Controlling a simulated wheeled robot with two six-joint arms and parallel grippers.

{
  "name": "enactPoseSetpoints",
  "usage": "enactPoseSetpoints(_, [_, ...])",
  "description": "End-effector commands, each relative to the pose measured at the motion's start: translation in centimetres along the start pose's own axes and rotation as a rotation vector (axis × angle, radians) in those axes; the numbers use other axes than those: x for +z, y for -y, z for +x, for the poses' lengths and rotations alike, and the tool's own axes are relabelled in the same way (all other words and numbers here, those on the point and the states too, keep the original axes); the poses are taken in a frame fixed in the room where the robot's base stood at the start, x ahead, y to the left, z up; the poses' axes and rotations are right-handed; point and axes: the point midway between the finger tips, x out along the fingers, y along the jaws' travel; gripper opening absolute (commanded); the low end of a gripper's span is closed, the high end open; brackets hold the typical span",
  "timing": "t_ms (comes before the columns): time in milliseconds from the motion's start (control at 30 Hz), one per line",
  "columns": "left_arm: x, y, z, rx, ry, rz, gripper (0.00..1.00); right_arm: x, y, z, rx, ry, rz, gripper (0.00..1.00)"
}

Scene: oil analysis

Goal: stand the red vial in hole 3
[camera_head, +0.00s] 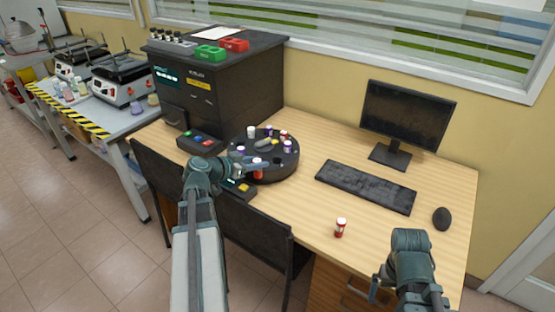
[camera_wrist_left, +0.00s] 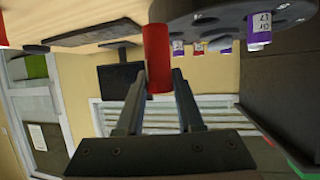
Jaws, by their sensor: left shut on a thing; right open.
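My left gripper (camera_head: 258,166) is shut on a red vial (camera_head: 257,172) at the near edge of the round black tray (camera_head: 287,172). In the left wrist view the red vial (camera_wrist_left: 157,50) is between the fingertips (camera_wrist_left: 158,78), with one end against or close to the tray's rim (camera_wrist_left: 200,22). I cannot tell whether it is in a hole, and no hole numbers are readable. Another red vial with a white cap (camera_head: 340,228) stands alone on the desk. My right gripper (camera_head: 370,291) is open and empty at the desk's front edge.
A keyboard (camera_head: 366,187), monitor (camera_head: 407,115) and mouse (camera_head: 441,217) are on the right. The desk's middle is mostly clear.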

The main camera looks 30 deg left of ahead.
Motion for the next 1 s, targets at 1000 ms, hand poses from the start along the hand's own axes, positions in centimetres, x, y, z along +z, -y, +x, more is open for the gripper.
enactPoseSetpoints(1000, [-1.5,3.0,12.1,0.0,0.001,0.0,0.0,-0.2,0.3,3.2,0.0,0.0,0.0,1.0])
